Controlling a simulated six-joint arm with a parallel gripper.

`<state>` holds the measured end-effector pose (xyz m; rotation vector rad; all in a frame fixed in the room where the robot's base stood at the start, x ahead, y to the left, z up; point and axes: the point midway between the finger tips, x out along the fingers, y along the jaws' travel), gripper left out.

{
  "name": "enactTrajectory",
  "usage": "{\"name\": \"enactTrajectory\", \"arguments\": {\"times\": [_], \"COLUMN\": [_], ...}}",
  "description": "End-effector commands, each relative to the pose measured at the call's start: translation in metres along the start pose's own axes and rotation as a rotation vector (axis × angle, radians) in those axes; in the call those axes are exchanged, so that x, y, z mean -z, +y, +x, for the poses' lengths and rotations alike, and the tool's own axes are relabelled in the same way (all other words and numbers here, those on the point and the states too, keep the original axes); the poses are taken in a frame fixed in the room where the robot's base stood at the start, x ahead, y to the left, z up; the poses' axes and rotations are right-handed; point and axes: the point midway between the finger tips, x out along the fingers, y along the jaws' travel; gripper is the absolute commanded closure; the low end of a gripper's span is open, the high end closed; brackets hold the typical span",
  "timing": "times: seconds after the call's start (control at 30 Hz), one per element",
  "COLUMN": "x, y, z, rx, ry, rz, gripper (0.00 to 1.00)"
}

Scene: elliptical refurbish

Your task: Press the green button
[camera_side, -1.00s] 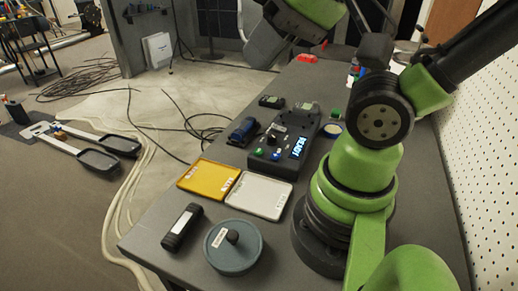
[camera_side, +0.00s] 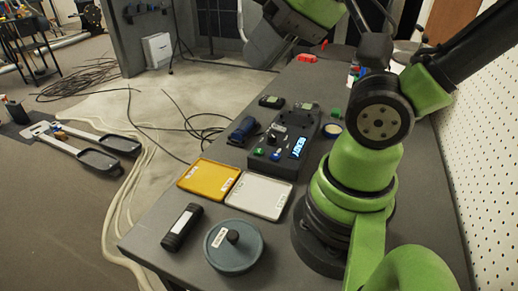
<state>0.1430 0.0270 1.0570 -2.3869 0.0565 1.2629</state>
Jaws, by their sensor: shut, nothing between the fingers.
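A dark control box (camera_side: 285,140) stands on the grey table, with a lit blue "READY" display (camera_side: 297,148). A small green button (camera_side: 259,152) sits near its front left corner, beside a blue button (camera_side: 275,155). My gripper (camera_side: 268,45) is at the top of the picture, raised well above and behind the box. It looks shut and empty, though its fingertips are hard to make out. It is clear of the button.
A yellow tray (camera_side: 209,179) and a white tray (camera_side: 259,195) lie in front of the box. Nearer are a black flashlight (camera_side: 181,227) and a round grey lidded thing (camera_side: 233,246). A blue tool (camera_side: 243,131) lies left of the box. A pegboard wall (camera_side: 490,150) stands right.

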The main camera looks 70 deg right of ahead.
Motion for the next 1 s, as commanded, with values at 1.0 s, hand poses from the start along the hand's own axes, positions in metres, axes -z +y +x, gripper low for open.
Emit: {"name": "enactTrajectory", "arguments": {"times": [1.0], "x": [0.048], "y": [0.152], "z": [0.129], "rx": [-0.1], "ry": [-0.394], "rz": [2.688], "gripper": [1.0]}}
